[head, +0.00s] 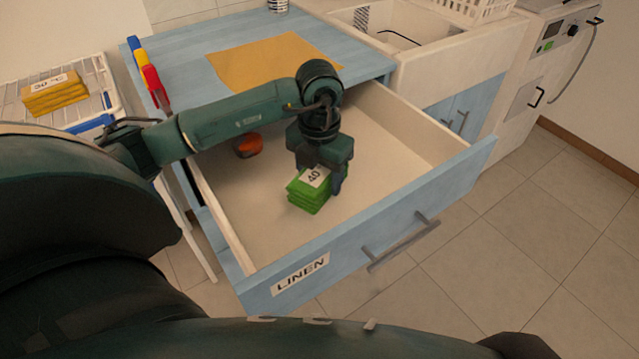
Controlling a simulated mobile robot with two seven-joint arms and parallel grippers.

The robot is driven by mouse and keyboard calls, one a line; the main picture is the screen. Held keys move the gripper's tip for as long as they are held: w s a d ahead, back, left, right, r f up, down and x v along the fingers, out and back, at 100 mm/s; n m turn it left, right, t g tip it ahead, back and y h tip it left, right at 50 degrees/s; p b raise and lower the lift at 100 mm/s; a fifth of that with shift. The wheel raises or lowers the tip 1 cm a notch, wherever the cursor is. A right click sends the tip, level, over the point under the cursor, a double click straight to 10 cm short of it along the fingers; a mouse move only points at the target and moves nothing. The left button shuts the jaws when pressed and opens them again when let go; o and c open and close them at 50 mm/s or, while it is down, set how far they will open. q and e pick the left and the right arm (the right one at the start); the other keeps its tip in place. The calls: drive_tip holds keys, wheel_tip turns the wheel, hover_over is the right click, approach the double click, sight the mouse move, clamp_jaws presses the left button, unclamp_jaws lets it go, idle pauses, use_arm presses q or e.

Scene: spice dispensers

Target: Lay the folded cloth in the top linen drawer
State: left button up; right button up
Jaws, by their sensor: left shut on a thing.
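The folded cloth (309,193) is a green stack with a white tag reading 40. It is inside the open top linen drawer (400,170), which has a blue front with a LINEN label. My left gripper (325,178) points down into the drawer and is shut on the green cloth, its fingers at the cloth's right and back sides. The cloth is at or just above the drawer floor; I cannot tell if it touches. My right gripper is not in view.
An orange-red round object (248,145) is in the drawer's left back. A yellow cloth (265,62) lies on the blue worktop (200,40). A white wire rack (90,85) with yellow folded cloths (55,92) stands left. The drawer's right side is clear.

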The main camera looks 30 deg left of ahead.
use_arm(q)
wheel_tip(320, 180, down, 5)
drive_tip(key=shift+r, duration=0.1)
drive_tip(key=shift+f, duration=0.35)
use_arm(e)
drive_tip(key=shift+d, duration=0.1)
use_arm(q)
drive_tip(key=shift+f+b, duration=0.2)
drive_tip(key=shift+b, duration=0.15)
drive_tip(key=o, duration=1)
drive_tip(key=shift+o, duration=0.2)
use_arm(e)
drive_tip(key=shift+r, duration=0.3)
use_arm(q)
drive_tip(key=shift+r, duration=0.1)
